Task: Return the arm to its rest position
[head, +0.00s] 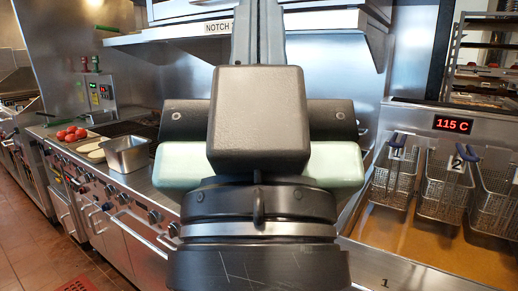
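My arm's end with my gripper (258,120) fills the middle of the head view, seen close up. A black block faces me, with a dark bar and pale green parts showing on both sides behind it. A thick black ringed arm link of mine stands below it. The fingertips cannot be made out, so I cannot tell whether the gripper is open or shut, or whether it holds anything. My arm stands up in front of the counter and hides its middle part.
A steel pan (126,154), pale flat pieces (93,149) and tomatoes (70,133) sit on the counter at left. Fryer baskets (447,185) hang at right below a "115 C" display (453,124). Tiled floor (40,245) is open at lower left.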

